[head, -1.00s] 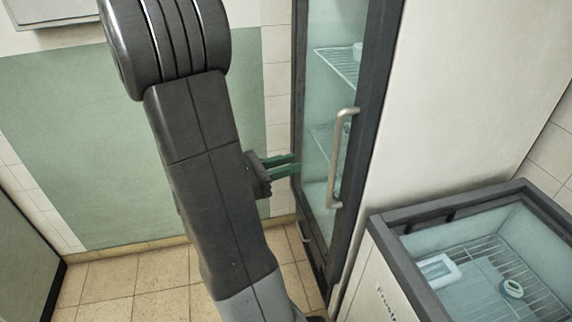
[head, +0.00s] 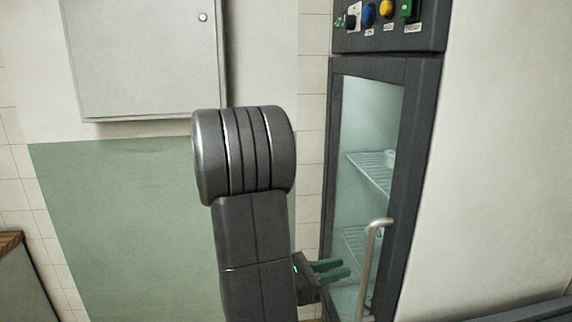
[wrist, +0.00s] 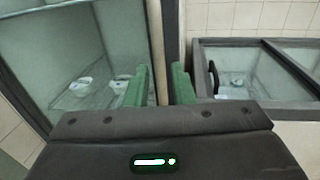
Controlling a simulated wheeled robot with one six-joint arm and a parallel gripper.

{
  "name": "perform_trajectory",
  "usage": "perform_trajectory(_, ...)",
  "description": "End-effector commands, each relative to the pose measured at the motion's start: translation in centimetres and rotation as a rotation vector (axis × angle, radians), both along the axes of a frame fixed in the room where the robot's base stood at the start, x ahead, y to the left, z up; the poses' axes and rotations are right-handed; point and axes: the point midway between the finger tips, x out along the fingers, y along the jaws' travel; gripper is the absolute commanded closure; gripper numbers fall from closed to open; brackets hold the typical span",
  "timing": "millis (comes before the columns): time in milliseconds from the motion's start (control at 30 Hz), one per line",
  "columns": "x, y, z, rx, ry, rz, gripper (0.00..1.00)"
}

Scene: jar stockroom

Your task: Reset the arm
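My gripper (head: 343,269) shows at the lower middle of the head view, beside my dark arm, with its green fingers pointing right toward the tall glass-door cabinet (head: 336,180). In the wrist view, the two green fingers of my gripper (wrist: 161,82) stand apart with an empty gap between them. Nothing is held. In the head view the fingers overlap the cabinet's lower part near its handle (head: 370,262); I cannot tell whether they touch it.
Wire shelves (head: 372,172) with small pale items are behind the cabinet glass. A control panel (head: 390,18) with coloured knobs sits above. A chest freezer (wrist: 250,80) stands right in the wrist view. A grey wall box (head: 148,60) hangs at upper left.

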Motion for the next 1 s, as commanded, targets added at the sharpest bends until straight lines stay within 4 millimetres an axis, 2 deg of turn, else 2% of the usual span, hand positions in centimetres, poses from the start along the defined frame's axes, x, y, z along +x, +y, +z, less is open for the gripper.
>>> perform_trajectory(700,2.0,-6.7,0.0,0.002,0.003,-0.001,0.78)
perform_trajectory(1000,2.5,-7.8,-0.1,0.002,0.002,0.003,0.78)
